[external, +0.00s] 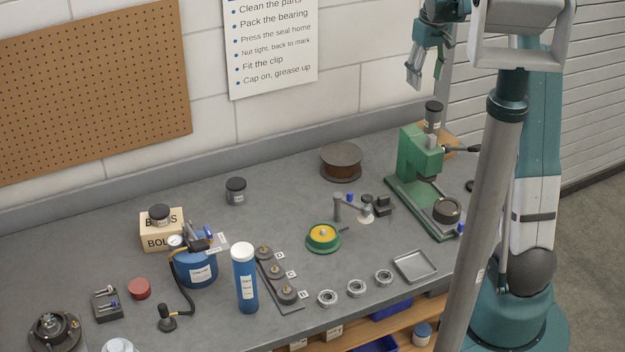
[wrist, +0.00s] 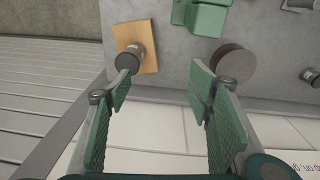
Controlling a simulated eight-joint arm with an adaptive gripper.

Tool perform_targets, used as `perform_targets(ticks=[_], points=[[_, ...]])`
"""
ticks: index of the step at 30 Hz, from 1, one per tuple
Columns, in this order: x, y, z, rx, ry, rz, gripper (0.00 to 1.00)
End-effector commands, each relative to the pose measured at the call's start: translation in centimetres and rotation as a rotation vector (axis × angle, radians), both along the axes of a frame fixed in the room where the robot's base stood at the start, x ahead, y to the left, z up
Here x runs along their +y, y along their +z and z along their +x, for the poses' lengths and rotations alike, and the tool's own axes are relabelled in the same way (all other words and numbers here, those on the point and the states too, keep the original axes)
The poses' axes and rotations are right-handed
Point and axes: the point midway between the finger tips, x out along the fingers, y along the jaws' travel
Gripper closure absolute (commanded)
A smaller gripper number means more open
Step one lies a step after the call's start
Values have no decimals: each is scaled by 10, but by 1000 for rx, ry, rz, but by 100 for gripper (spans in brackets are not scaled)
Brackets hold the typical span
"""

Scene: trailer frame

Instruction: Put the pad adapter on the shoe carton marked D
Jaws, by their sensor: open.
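My gripper (external: 424,78) is open and empty, high above the back right of the bench. Its two green fingers also stand apart in the wrist view (wrist: 160,88). I cannot pick out the pad adapter for certain. Several dark round parts with brass-coloured centres, such as this one (external: 287,292), sit on a tagged strip at the front middle.
A green press (external: 421,156) stands at the back right. Beside it, a dark-lidded jar (wrist: 131,62) stands on a tan board (wrist: 149,40). A brown spool (external: 341,160), a blue tube (external: 244,280), a bolts box (external: 155,236) and a metal tray (external: 415,267) occupy the bench.

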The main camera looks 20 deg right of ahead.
Motion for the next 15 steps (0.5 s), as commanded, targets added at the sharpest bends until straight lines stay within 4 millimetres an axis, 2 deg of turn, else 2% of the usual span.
perform_targets(ticks=[6,15], points=[[36,32,-28,-44,-4,-10,48],[81,67,-68,-106,-14,-18,48]])
